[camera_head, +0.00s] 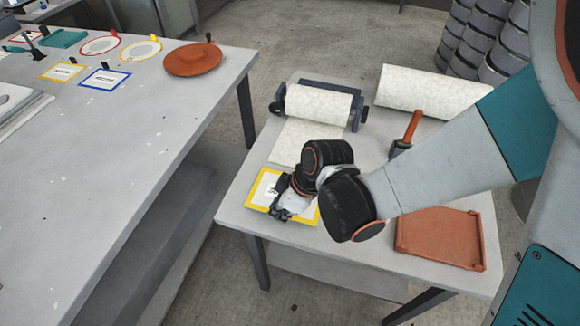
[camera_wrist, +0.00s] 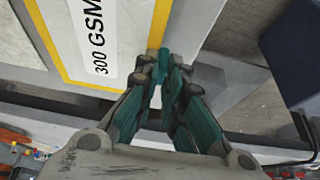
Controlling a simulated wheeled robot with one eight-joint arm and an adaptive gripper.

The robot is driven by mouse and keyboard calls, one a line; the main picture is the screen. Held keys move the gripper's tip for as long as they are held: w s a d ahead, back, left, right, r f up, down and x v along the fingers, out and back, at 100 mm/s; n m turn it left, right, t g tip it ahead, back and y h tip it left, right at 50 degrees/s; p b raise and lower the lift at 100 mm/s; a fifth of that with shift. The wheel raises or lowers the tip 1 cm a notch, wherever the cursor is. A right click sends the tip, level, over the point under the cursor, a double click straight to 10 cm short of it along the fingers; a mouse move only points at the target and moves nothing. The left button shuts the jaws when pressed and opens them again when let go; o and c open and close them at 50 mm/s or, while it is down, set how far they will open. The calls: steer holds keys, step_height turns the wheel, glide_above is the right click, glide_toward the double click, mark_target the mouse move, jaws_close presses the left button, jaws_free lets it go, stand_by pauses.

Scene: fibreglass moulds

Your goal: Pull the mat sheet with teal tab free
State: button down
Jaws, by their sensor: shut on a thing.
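The mat sheet is a pale sheet with a yellow border (camera_head: 258,190). It lies on the small grey table, partly hidden by my gripper. In the wrist view the sheet (camera_wrist: 65,40) shows a white label reading "300 GSM". A teal piece, seemingly its tab (camera_wrist: 161,57), sits at the sheet's edge between my fingertips. My gripper (camera_wrist: 160,76) is shut on this teal piece; the finger pads are teal too, so the exact grip is hard to make out. In the head view my gripper (camera_head: 279,213) is at the sheet's near edge.
A fabric roll on a dark stand (camera_head: 318,104), a loose white roll (camera_head: 430,92), an orange-handled tool (camera_head: 412,127) and a terracotta tray (camera_head: 440,238) share the table. A longer table (camera_head: 130,130) at left holds framed cards and a terracotta disc (camera_head: 193,60). A floor gap separates the tables.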

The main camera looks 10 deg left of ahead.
steer(key=shift+s+r+p, duration=0.1)
steer(key=shift+r+p, duration=1.05)
steer(key=shift+r, duration=0.6)
